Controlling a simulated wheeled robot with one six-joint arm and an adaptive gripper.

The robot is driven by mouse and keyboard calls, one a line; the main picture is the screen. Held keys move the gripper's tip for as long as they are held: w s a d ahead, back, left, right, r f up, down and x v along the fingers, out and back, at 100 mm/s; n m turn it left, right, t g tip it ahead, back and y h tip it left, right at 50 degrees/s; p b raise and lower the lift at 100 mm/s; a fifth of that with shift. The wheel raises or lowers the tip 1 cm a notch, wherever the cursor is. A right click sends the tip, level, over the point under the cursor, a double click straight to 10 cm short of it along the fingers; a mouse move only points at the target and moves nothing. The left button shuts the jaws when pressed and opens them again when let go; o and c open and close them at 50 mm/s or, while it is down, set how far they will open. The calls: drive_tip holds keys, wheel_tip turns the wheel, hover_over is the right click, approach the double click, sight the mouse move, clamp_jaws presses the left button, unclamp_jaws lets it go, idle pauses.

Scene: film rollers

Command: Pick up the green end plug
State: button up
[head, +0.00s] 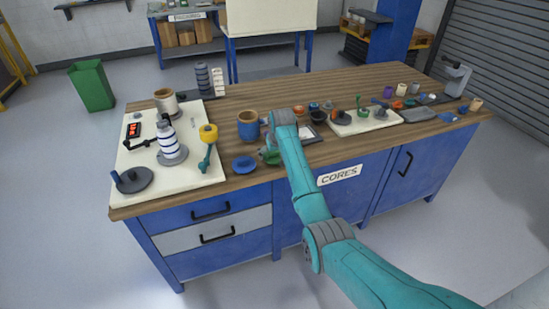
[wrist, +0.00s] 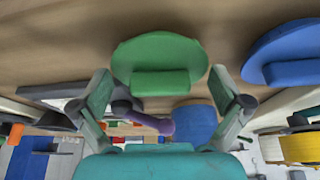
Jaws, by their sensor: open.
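The green end plug (head: 272,157) lies on the wooden bench top near its front edge, partly hidden by my arm in the head view. In the wrist view, the green end plug (wrist: 160,50) shows as a round disc with a raised block, flat on the wood. My gripper (wrist: 161,76) is open, with one finger on either side of the plug's block and nothing held. I cannot tell whether the fingers touch the plug. In the head view my gripper is mostly hidden behind my wrist.
A blue plug (head: 244,164) lies close to the left of the green one; it also shows in the wrist view (wrist: 290,55). A blue cup (head: 248,130) stands behind it. A cream mat (head: 205,178) with rollers is at left. Small parts crowd the bench's right side.

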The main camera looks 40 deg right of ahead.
drive_tip(key=c, duration=0.7)
